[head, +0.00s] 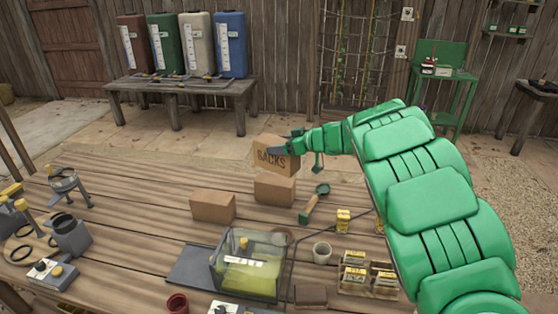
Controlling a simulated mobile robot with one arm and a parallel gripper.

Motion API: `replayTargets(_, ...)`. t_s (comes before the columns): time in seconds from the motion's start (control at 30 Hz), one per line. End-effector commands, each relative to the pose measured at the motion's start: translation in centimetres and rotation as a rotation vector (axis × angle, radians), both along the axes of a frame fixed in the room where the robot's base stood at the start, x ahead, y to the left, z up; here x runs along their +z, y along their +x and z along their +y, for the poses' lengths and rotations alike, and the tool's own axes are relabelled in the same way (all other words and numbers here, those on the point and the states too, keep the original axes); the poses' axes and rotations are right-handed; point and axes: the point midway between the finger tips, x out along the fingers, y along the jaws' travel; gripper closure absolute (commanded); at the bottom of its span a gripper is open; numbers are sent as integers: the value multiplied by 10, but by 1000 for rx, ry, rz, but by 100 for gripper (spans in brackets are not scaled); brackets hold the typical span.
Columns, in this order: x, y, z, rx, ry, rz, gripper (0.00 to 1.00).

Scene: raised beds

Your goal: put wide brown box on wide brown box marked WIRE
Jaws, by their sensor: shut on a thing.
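The held box is tilted and appears just above or behind a plain brown box (274,191) on the wooden table. I cannot tell whether the two touch. Another plain brown box (212,207) sits on the table to the left, apart from them. No "WIRE" marking is readable on any box from this view. Part of the held box's right side is hidden by my gripper.
A green-handled scoop (315,203) lies just right of the boxes. Tools and a grey container (72,237) fill the left. Table left of the boxes is mostly clear.

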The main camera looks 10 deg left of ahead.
Motion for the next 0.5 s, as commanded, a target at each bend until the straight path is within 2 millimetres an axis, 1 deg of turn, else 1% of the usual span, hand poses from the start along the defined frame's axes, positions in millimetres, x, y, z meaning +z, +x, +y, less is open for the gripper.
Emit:
replayTargets(0.1,-8,10,3,-2,0,0,60)
replayTargets(0.5,-42,36,14,0,1,0,60)
